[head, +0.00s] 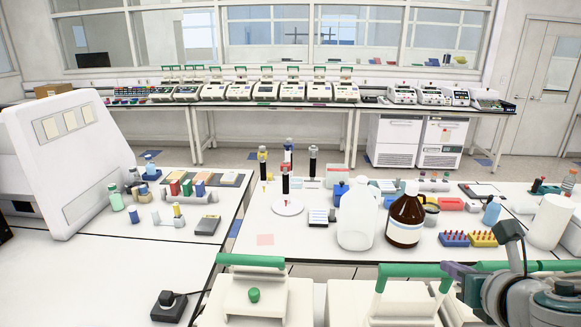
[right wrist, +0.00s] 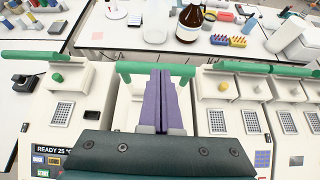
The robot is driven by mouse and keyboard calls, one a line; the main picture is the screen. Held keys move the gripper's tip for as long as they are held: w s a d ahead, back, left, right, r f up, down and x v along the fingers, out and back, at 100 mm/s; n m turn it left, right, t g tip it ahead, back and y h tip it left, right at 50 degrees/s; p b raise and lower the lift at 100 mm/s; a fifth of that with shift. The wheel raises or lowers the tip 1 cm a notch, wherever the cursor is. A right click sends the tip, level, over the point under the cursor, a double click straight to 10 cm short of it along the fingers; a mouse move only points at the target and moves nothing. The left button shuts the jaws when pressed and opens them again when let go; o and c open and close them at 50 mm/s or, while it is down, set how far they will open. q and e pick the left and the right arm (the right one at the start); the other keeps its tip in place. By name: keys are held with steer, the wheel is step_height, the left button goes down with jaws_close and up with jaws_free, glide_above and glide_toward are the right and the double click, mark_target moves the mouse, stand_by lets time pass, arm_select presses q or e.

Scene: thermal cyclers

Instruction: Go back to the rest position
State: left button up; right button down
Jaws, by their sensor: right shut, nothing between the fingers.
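My right gripper (head: 457,270) is at the lower right of the head view, in front of the near row of thermal cyclers. In the right wrist view its purple fingers (right wrist: 160,75) are together with nothing between them. They appear over a white thermal cycler (right wrist: 122,116) and overlap its green handle (right wrist: 188,70) in the picture; I cannot tell whether they touch it. In the head view a cycler with a green handle (head: 415,270) is left of the gripper, and another cycler (head: 254,308) is farther left. My left gripper is not in view.
A white bench (head: 285,245) beyond the cyclers holds a clear jug (head: 357,222), a brown bottle (head: 405,220), tube racks (head: 454,239) and a white roll (head: 550,221). A left bench (head: 100,275) has a large white machine (head: 70,160). More cyclers (head: 292,91) line the back bench.

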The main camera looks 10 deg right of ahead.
steer(key=s+a+r+m+g+y, duration=0.1)
steer(key=s+a+r+m+g, duration=0.1)
steer(key=s+a+m, duration=0.3)
steer(key=s+a+r+m+g+y, duration=0.1)
steer(key=s+a+m, duration=0.4)
steer(key=s+m, duration=0.8)
steer(key=s+a+r+m+g+y, duration=0.1)
steer(key=s+a+r+m+g, duration=0.2)
steer(key=s+m, duration=0.6)
steer(key=a+m+g, duration=0.2)
steer(key=m, duration=0.2)
steer(key=shift+a+r, duration=0.15)
steer(key=shift+r, duration=0.25)
steer(key=c, duration=1.6)
jaws_free()
